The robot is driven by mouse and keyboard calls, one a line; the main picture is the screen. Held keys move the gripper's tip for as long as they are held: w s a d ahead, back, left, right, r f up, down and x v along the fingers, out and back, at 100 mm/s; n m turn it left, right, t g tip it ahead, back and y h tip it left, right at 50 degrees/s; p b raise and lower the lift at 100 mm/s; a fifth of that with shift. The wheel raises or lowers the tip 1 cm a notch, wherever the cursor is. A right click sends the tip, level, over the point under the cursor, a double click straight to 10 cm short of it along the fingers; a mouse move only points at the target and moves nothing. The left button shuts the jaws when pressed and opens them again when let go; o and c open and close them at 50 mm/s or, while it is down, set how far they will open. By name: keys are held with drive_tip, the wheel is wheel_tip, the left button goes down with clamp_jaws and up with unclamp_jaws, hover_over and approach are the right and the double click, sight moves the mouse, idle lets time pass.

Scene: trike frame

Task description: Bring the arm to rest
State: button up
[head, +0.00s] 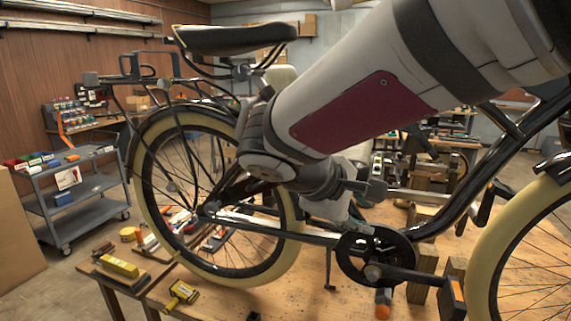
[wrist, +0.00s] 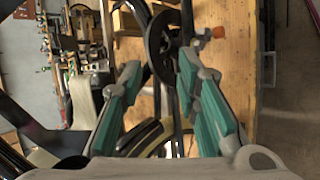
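My arm reaches down from the upper right of the head view, in front of the trike frame (head: 455,215). My gripper (wrist: 160,68) shows in the wrist view with its two green and grey fingers spread apart and nothing held between them. The dark chainring (wrist: 157,45) of the trike appears beyond and between the fingertips.
The trike's cream-tyred rear wheel (head: 150,215) and black saddle (head: 235,38) are close to the arm. The wooden workbench (head: 235,300) holds a yellow-and-black tool (head: 181,293) and a yellow block (head: 119,266). A grey cart (head: 75,190) stands at left, with open floor before it.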

drive_tip(key=s+d+m+y, duration=0.2)
drive_tip(key=s+m, duration=0.1)
drive_tip(key=s, duration=0.3)
drive_tip(key=s+d+f+m+y, duration=0.1)
drive_tip(key=s+d+m+y, duration=0.1)
drive_tip(key=s, duration=0.4)
drive_tip(key=s+d+m+y, duration=0.2)
drive_tip(key=s+m+y, duration=0.1)
drive_tip(key=s+m, duration=0.2)
drive_tip(key=shift+s+d+f+m+g+y, duration=0.3)
drive_tip(key=shift+s+m, duration=0.1)
drive_tip(key=shift+s, duration=0.45)
idle(0.9)
